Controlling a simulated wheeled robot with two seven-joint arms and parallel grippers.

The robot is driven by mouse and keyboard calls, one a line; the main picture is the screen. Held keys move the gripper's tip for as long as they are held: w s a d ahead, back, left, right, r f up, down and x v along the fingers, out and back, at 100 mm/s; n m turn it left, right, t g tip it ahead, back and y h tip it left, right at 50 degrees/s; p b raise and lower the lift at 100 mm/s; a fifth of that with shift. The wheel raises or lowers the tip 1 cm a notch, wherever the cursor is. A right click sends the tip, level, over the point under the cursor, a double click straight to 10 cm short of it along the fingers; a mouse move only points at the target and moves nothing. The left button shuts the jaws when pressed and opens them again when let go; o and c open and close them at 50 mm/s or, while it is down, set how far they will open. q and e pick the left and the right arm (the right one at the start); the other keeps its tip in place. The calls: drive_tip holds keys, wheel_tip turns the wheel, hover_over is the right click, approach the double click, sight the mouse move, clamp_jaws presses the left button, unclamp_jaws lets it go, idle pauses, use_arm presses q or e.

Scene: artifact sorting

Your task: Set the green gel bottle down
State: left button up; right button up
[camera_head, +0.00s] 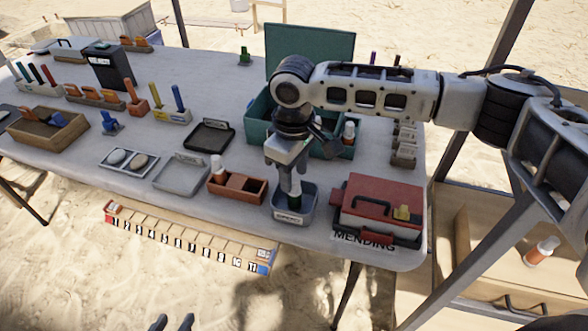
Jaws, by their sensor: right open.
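The green gel bottle (295,203) shows as a small dark green shape inside a small blue-grey bin (289,217) with a white label, near the table's front edge. My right gripper (291,189) points down over this bin, with its fingers open around the top of the bottle. The fingers hide much of the bottle, so I cannot tell whether it touches the bin floor. My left gripper (172,323) shows only as two dark fingertips, apart and empty, at the bottom edge of the view, away from the table.
A red-brown tray (226,191) holding a white-capped bottle stands left of the bin. A red toolbox (383,201) stands close on the right. A green open case (259,113) lies behind, partly under my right arm. Two flat trays lie further left.

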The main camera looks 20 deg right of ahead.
wheel_tip(320, 180, up, 12)
drive_tip(key=shift+r+p, duration=0.15)
drive_tip(key=shift+p, duration=0.15)
idle(0.4)
drive_tip(key=s+a+f+n+t+y, duration=0.15)
drive_tip(key=s+a+f+y, duration=0.25)
drive_tip(key=a+f, duration=0.4)
drive_tip(key=s+a+f+n+y, duration=0.25)
drive_tip(key=a+f+y, duration=0.25)
drive_tip(key=a+f, duration=0.3)
drive_tip(key=s+d+f+m+t+h, duration=0.3)
drive_tip(key=s+d+f+m+t, duration=0.1)
drive_tip(key=d, duration=0.4)
drive_tip(key=s+d+f+m+t+h, duration=0.2)
drive_tip(key=s+d+f+m+t, duration=0.2)
drive_tip(key=s+d, duration=0.3)
drive_tip(key=shift+d+f+m+t+h, duration=0.4)
drive_tip(key=shift+d+m+t, duration=0.3)
drive_tip(key=shift+m, duration=0.2)
